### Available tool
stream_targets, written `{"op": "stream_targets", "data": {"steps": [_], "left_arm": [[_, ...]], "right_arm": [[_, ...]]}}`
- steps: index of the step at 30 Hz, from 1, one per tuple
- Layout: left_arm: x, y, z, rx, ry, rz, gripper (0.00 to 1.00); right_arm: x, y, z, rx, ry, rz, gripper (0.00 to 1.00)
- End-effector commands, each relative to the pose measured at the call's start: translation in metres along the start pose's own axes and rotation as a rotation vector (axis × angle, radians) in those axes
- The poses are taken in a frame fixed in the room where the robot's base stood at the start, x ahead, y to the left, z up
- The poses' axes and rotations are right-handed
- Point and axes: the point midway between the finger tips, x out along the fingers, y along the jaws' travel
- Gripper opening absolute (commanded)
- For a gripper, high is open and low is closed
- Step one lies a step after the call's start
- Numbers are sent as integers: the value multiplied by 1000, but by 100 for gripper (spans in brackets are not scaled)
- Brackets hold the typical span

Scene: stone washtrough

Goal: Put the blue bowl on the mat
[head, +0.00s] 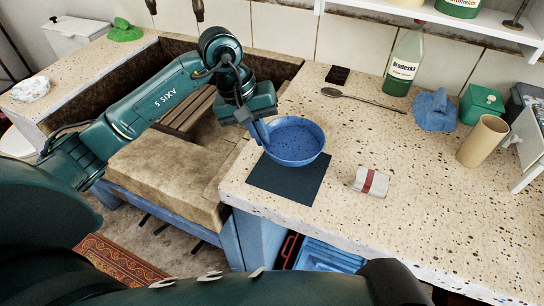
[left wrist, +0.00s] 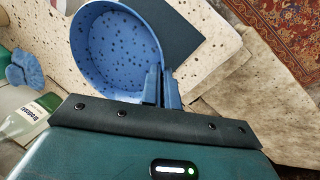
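The speckled blue bowl (head: 296,143) is upright over the far part of the dark mat (head: 288,183) on the stone counter. I cannot tell whether its base touches the mat. My left gripper (head: 262,132) is at the bowl's left rim. In the left wrist view, the gripper's blue fingers (left wrist: 162,88) are close together with the rim of the bowl (left wrist: 112,50) between them. The mat (left wrist: 160,25) shows beyond the bowl there. My right gripper is not in view.
A red-banded packet (head: 370,182) lies right of the mat. The stone trough (head: 165,165) is left. The counter's front right is clear.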

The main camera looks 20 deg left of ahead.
Motion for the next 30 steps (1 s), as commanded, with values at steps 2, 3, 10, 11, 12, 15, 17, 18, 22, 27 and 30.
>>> {"op": "stream_targets", "data": {"steps": [2, 3, 10, 11, 12, 15, 17, 18, 22, 27, 30], "left_arm": [[15, -5, 1, -2, -4, 0, 0], [21, -7, 0, -3, -2, 1, 0], [39, -12, 0, -1, 0, 3, 0], [42, -13, 0, -1, 0, 2, 0], [48, -15, 0, -1, -2, 1, 0], [62, -19, 0, -2, -2, 1, 0], [68, -21, 0, 0, -1, 2, 0], [69, -22, 0, 0, 0, 1, 0], [69, -22, -1, 1, 3, 2, 0], [73, -23, -1, 2, 3, 1, 0], [72, -23, 0, 1, 2, 1, 7]], "right_arm": [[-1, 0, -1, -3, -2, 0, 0], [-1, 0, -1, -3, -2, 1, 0], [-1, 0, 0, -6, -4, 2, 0], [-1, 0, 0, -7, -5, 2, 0], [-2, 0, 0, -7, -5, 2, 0], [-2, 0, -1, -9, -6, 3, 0], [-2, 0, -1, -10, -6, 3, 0], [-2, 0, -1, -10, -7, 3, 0], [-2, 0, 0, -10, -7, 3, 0], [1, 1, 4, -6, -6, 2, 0], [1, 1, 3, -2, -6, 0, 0]]}}
